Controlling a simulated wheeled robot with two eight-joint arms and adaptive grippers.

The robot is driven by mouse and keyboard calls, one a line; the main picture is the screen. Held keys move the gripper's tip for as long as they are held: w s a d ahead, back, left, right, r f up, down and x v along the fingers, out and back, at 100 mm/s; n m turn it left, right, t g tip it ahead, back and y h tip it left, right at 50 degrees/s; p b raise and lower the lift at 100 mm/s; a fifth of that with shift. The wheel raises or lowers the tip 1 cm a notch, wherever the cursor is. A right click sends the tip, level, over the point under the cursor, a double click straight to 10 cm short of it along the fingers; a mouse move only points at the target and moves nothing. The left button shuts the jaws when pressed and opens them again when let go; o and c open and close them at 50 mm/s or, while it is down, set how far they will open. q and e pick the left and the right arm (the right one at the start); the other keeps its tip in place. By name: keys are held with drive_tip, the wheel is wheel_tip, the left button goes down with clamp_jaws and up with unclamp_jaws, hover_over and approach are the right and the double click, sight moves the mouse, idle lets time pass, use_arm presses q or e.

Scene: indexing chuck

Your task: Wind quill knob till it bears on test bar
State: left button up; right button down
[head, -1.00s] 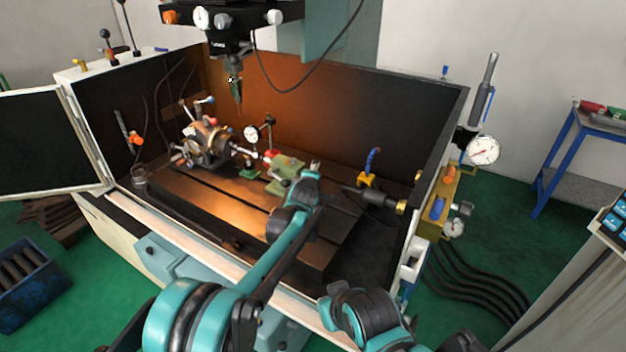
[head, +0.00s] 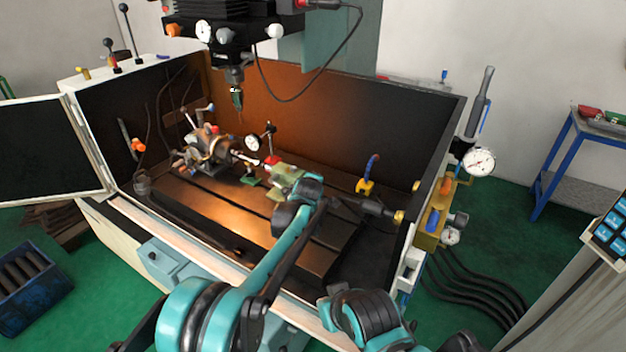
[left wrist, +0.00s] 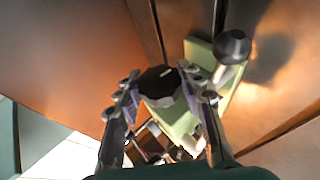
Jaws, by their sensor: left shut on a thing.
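The green tailstock (head: 287,173) stands on the machine table, right of the indexing chuck (head: 206,150). A pale test bar (head: 245,156) appears to run between them; its contact with the quill is too small to tell. In the left wrist view the black faceted quill knob (left wrist: 160,88), with a white mark on its face, sits between the fingers of my left gripper (left wrist: 160,80), which is shut on it. The green tailstock body (left wrist: 200,52) and a black ball-ended lever (left wrist: 232,46) are beside it. In the head view my left arm hides the knob. My right gripper is out of view.
A dial indicator (head: 253,142) stands behind the bar. The spindle tool (head: 237,98) hangs above the table. The enclosure's right wall (head: 432,155) carries a gauge (head: 479,161). The front of the slotted table (head: 225,217) is clear.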

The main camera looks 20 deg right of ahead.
use_arm(q)
drive_tip(key=g+y+p, duration=0.1)
drive_tip(key=p, duration=0.1)
drive_tip(key=g+y+p, duration=0.1)
drive_tip(key=p, duration=0.2)
drive_tip(key=shift+r+m, duration=0.25)
drive_tip(key=shift+m, duration=0.15)
drive_tip(key=shift+f+g+y+p, duration=0.2)
drive_tip(key=shift+g+y+p, duration=0.6)
drive_tip(key=shift+p, duration=0.3)
drive_tip(key=o, duration=1.2)
drive_tip(key=v, duration=1.2)
drive_tip(key=shift+f, duration=0.1)
